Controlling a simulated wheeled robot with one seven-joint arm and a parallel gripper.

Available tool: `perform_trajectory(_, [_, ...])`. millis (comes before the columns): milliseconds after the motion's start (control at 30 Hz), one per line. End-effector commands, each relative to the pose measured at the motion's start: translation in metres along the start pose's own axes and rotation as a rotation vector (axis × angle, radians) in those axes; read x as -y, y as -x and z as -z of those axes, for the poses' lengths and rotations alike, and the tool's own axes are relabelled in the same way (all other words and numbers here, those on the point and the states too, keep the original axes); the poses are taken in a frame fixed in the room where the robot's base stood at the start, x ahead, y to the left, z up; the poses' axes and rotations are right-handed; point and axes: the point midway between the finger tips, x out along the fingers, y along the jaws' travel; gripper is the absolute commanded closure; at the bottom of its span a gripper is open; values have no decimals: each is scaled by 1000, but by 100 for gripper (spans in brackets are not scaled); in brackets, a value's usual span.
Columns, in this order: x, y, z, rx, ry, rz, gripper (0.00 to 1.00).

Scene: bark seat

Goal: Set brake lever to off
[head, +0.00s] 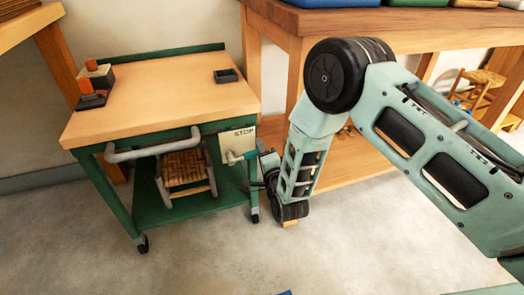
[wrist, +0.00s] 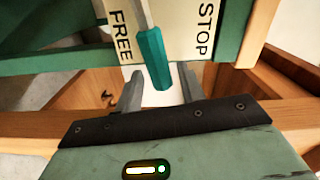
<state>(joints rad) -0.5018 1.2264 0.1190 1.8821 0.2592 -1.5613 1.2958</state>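The brake lever has a teal grip (wrist: 153,58) on a pale metal arm and is mounted on a cream plate (head: 237,143) on the cart's right front. In the wrist view the plate reads FREE (wrist: 120,35) on the left and STOP (wrist: 205,30) on the right, with the lever between the two words. My gripper (wrist: 160,74) is open, its two fingers on either side of the grip's end with gaps visible. In the head view my gripper (head: 257,164) is beside the cart at the lever; its fingers are partly hidden there.
The green cart (head: 130,206) has a wooden top, a grey push handle (head: 150,150) and casters. A woven stool (head: 185,172) shows under its top. A wooden workbench (head: 275,18) stands close behind my arm.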

Motion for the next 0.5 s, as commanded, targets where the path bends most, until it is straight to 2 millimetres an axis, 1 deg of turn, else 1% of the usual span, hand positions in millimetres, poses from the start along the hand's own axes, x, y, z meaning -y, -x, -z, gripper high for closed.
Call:
perform_trajectory(200, [1, 0, 1, -2, 1, 3, 61])
perform_trajectory(300, [2, 3, 1, -2, 1, 3, 61])
perform_trajectory(367, [2, 9, 1, -2, 1, 1, 61])
perform_trajectory(467, [3, 24, 1, -1, 2, -1, 61])
perform_trajectory(500, [3, 32, 1, -1, 2, -1, 61])
